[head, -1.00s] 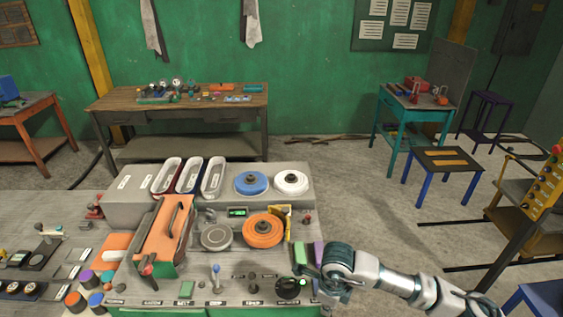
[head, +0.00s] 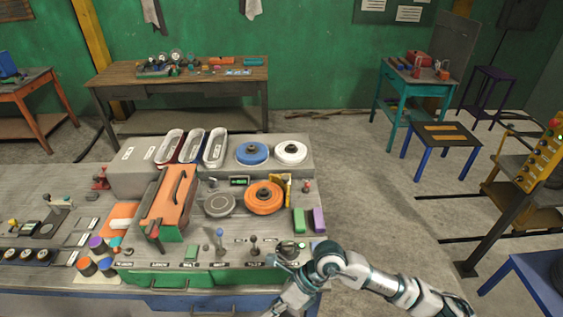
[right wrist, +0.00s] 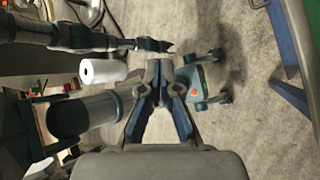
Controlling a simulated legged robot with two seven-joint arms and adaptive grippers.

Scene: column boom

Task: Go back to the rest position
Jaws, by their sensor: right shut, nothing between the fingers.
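My right arm enters the head view from the lower right and bends down beside the front right corner of the grey console (head: 330,222). Its hand is not clear there. In the right wrist view my right gripper (right wrist: 160,68) has its fingers together with nothing between them, above the concrete floor. A dark arm with a narrow tip, likely my left one, reaches in from the upper left of that view. Its gripper (right wrist: 152,45) is too dark and small to judge. The left arm does not show in the head view.
The console carries an orange-lidded box (head: 168,203), an orange disc (head: 264,196), levers and knobs. A blue stool (head: 442,134) and a yellow button panel (head: 540,157) stand right. A white roll (right wrist: 103,71) shows in the wrist view. Floor right of the console is open.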

